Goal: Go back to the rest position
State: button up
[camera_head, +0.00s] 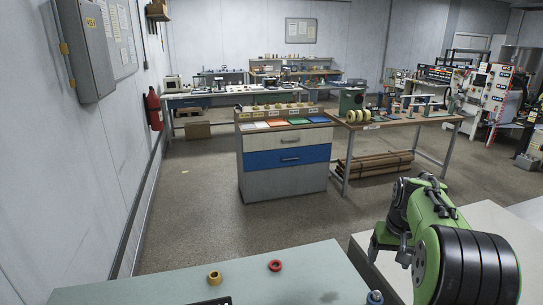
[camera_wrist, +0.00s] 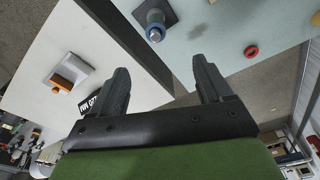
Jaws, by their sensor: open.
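My gripper (camera_wrist: 160,90) shows in the wrist view with its two dark fingers wide apart and nothing between them. It points over the gap between two light tabletops. A red ring (camera_head: 275,265) and a yellow ring-shaped piece (camera_head: 214,277) lie on the pale green table (camera_head: 130,290). The red ring also shows in the wrist view (camera_wrist: 251,51), clear of the fingers.
A blue-topped piece (camera_head: 375,297) stands at the green table's right edge. A white table (camera_head: 490,222) is under my arm. An orange and white block (camera_wrist: 73,71) sits on the white surface. A drawer cabinet (camera_head: 285,160) and workbench stand ahead, with open floor before them.

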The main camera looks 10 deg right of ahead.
jog(key=s+a+r+n+t, duration=0.1)
jog(key=s+a+r, duration=0.4)
jog(key=a+r, duration=0.3)
jog(key=s+a+f+n+t, duration=0.1)
jog(key=s+a, duration=0.5)
jog(key=s, duration=0.4)
jog(key=s+a+f+n+t, duration=0.1)
jog(key=s+a+t, duration=0.1)
jog(key=s+a, duration=0.4)
jog(key=s, duration=0.4)
jog(key=shift+s+a, duration=0.2)
jog(key=shift+s, duration=0.1)
jog(key=shift+r, duration=0.1)
